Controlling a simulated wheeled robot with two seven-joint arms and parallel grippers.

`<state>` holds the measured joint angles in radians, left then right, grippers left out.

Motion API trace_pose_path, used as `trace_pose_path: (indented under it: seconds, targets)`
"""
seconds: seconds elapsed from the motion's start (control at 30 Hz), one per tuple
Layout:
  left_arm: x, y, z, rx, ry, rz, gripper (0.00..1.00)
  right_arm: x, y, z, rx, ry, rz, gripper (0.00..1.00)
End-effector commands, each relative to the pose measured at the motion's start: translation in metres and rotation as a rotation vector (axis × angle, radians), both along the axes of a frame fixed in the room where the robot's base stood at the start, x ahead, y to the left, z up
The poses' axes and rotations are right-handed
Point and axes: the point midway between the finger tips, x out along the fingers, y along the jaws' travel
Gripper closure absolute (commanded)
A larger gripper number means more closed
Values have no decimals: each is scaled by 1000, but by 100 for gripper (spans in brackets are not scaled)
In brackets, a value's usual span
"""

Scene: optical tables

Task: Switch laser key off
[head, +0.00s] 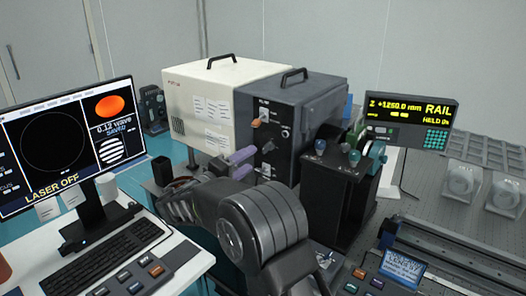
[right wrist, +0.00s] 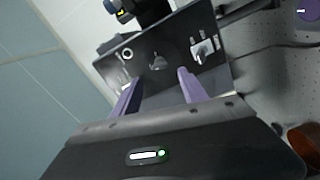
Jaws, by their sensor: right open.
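The laser's dark grey box (head: 310,105) stands on the bench, its control panel facing me. The key switch (head: 268,147) is on that panel; in the right wrist view the key (right wrist: 157,62) sits mid-panel, seen beyond the fingertips. My right gripper (head: 253,158) is open, with its two purple fingers pointing at the panel, in front of the key. In the right wrist view the open fingers (right wrist: 159,78) lie either side of the key's line, with nothing between them. Whether they touch the key I cannot tell. My left gripper is out of view.
An orange switch (head: 257,123) is higher on the panel. A monitor (head: 65,145) at left reads "LASER OFF". A black stand with knobs (head: 335,190) is close on the right of my gripper. A rail readout (head: 410,118) stands further right.

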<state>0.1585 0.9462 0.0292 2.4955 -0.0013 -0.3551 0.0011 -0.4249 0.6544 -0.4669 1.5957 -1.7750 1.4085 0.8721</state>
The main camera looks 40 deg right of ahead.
Motion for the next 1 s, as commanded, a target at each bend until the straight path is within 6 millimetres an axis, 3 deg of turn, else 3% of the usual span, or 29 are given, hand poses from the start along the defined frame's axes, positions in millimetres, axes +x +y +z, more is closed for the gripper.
trace_pose_path:
  seconds: [0.27,0.6,1.0]
  targets:
    - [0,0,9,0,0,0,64,6,-23,1,2,2,-5,49]
    - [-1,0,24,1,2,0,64,20,-68,1,0,1,-2,49]
    - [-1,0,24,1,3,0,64,22,-74,0,2,2,0,52]
